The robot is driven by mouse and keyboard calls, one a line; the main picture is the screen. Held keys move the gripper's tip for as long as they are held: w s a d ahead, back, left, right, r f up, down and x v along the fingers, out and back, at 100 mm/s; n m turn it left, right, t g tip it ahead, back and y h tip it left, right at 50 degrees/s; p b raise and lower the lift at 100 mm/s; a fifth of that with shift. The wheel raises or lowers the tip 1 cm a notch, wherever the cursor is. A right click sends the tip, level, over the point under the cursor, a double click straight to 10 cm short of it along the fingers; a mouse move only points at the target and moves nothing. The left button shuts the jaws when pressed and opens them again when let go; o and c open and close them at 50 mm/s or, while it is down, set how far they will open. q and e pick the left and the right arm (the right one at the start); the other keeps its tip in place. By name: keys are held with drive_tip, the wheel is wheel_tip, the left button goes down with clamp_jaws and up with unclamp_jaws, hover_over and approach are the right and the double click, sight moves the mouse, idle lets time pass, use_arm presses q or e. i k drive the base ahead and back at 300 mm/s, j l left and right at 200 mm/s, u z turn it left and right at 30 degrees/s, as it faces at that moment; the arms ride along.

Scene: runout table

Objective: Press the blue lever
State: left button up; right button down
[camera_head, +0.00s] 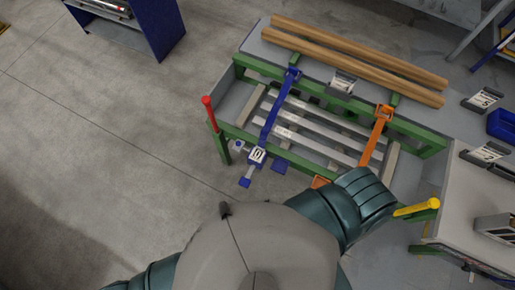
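The blue lever (272,115) is a long blue bar on the left part of the green-framed runout table (240,68). It slopes from a hinge at the table's back rail down to the front, where a small plate with markings (257,155) sits. A blue block (245,182) lies at its near end, and another blue piece (280,167) shows just right of it. My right arm's teal links reach to the right of the lever, near the orange lever (374,138), apart from the blue one. Neither of my grippers shows; my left arm only enters at the bottom left edge.
A red handle (209,113) stands at the table's left corner and a yellow handle (416,208) at its right. Two wooden beams (350,55) lie along the back. A blue cabinet (150,30) stands at upper left. The floor left of the table is clear.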

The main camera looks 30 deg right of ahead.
sight(246, 182)
drive_tip(key=k+l+z, duration=0.1)
drive_tip(key=k, duration=0.35)
drive_tip(key=k+l+z, duration=0.15)
drive_tip(key=k, duration=0.35)
